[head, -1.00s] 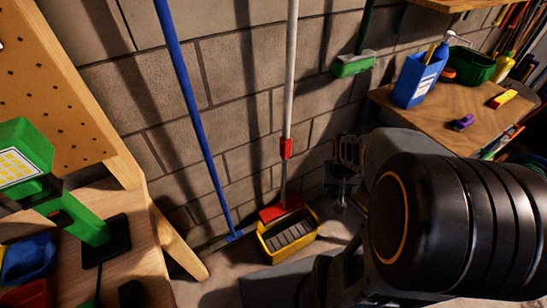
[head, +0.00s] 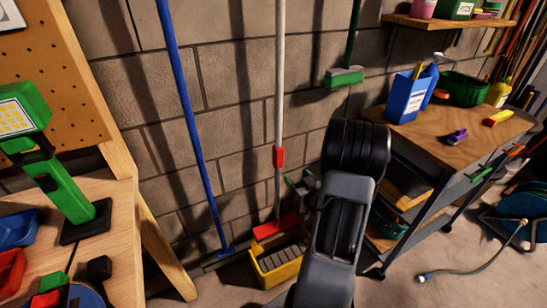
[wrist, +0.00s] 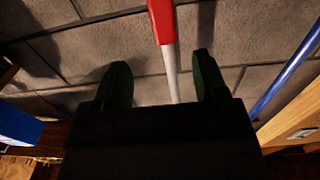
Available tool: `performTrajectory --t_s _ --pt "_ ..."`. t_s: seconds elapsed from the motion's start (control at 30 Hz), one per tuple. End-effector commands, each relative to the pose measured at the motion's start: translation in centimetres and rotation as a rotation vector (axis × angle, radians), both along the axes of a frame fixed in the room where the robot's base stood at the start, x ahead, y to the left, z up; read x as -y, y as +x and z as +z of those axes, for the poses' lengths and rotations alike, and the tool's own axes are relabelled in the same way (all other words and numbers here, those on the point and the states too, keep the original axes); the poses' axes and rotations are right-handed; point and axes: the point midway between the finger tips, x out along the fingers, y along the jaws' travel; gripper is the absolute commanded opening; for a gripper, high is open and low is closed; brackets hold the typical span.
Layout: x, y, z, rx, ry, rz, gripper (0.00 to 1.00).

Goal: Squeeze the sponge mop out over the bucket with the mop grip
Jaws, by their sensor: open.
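The sponge mop (head: 281,85) stands upright against the block wall, with a pale pole and a red grip (head: 279,157) partway down. Its red head (head: 276,227) is at the back rim of the yellow bucket (head: 279,272), which has a dark grey slatted top. My gripper (head: 301,186) is just right of the pole, below the red grip, partly hidden by my arm. In the wrist view my gripper (wrist: 160,62) is open. The pole (wrist: 172,78) appears between its two dark fingers, and the red grip (wrist: 162,20) shows beyond them. Contact is not visible.
A blue pole (head: 187,95) leans left of the mop. A green brush (head: 344,77) hangs to the right. A wooden-topped cart (head: 450,130) stands at right, and a workbench (head: 120,250) with a green lamp (head: 65,195) at left. A hose (head: 480,262) lies on the floor.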

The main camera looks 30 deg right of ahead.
Motion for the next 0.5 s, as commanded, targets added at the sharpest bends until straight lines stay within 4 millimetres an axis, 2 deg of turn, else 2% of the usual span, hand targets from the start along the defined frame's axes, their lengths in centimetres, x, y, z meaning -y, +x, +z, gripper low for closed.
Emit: performTrajectory --t_s 0.17,0.5 --pt "-0.1 1.6 0.6 0.034 0.001 0.012 0.66" --pt "0.8 7.8 0.6 0.033 0.002 0.008 0.66"
